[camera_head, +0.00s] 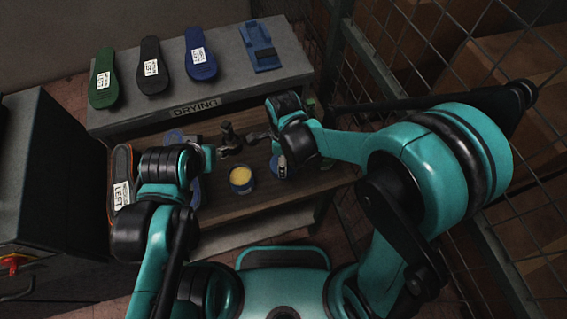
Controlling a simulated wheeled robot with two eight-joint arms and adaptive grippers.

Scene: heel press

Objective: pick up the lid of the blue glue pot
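The blue glue pot (241,184) stands open on the brown wooden bench, with yellow glue (240,175) showing inside. A small blue piece (274,164) lies to its right, partly hidden by a pale and dark item; it may be the lid, but I cannot tell for sure. My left gripper (221,153) is above the bench, up and left of the pot. My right gripper (257,137) points left, above and behind the pot. Both are small and dark here, so their finger opening is unclear. I see nothing clearly held in either.
A dark upright tool (229,136) stands between the grippers. An orange-edged sole (122,178) labelled LEFT lies at the bench's left. Behind is a grey drying shelf (225,88) with green, black and blue soles. A wire mesh fence (400,60) bounds the right; a dark cabinet (50,170) the left.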

